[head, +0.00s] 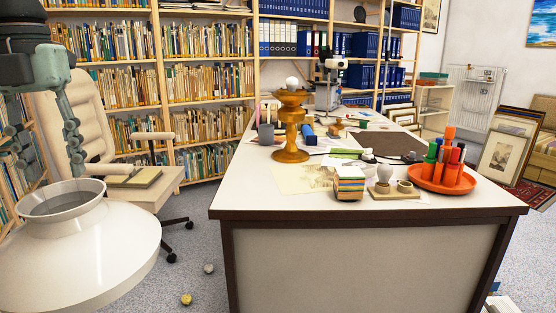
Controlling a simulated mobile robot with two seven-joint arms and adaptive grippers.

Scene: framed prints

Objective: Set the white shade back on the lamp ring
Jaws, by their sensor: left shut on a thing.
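The white shade (85,245) is at the lower left, off the desk's left side, with its narrow open neck facing up. My left gripper (78,172) reaches down from the upper left and is shut on the rim of that neck. The lamp (291,140) stands upright on the desk, amber in colour, with a bare white bulb (292,82) on top. The lamp ring (291,96) appears as the wide amber part below the bulb; its detail is too small to tell. The shade is well apart from the lamp. My right gripper is not in view.
A beige chair (70,115) stands behind the shade. The desk's near-left corner is clear.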

